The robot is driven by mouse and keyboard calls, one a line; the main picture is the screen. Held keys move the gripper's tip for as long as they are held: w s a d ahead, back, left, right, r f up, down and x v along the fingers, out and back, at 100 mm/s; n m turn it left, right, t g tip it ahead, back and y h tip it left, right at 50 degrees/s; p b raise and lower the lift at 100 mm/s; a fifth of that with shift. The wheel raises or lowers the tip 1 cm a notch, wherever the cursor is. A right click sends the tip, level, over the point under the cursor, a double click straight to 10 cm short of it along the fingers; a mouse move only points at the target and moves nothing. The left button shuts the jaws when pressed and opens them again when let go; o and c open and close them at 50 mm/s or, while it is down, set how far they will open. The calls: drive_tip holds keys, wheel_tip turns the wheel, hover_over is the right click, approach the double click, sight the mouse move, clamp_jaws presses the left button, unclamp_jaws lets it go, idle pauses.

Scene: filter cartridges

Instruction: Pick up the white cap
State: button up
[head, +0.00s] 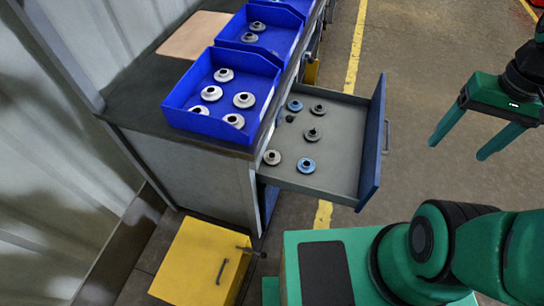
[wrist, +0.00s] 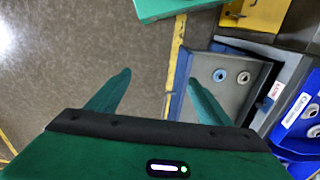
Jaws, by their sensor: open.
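A white cap (head: 272,157) lies in the open grey drawer (head: 345,160), at its near left corner in the head view. In the wrist view a whitish cap (wrist: 243,77) shows in the drawer (wrist: 232,95), right of a blue cap (wrist: 219,75). My gripper (head: 458,150) is open and empty, over the floor to the right of the drawer in the head view and well apart from the cap.
The drawer also holds blue caps (head: 306,165) and dark grey caps (head: 313,134). A blue bin (head: 190,122) with several whitish caps stands on the dark bench (head: 140,105). A yellow box (head: 195,260) stands below. The floor right of the drawer is clear.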

drive_tip(key=w+a+f+n, duration=0.4)
drive_tip(key=w+f+n, duration=0.1)
drive_tip(key=w, duration=0.5)
drive_tip(key=n+t+y, duration=0.2)
drive_tip(key=n+y, duration=0.4)
drive_tip(key=n, duration=0.7)
approach(272, 155)
drive_tip(key=shift+s+x, duration=0.2)
drive_tip(key=shift+x, duration=1)
drive_tip(key=shift+w+x, duration=0.15)
drive_tip(key=shift+x, duration=1.35)
drive_tip(key=shift+w+x, duration=0.1)
drive_tip(key=shift+x, duration=1.4)
drive_tip(key=shift+d, duration=0.1)
drive_tip(key=c, duration=1.1)
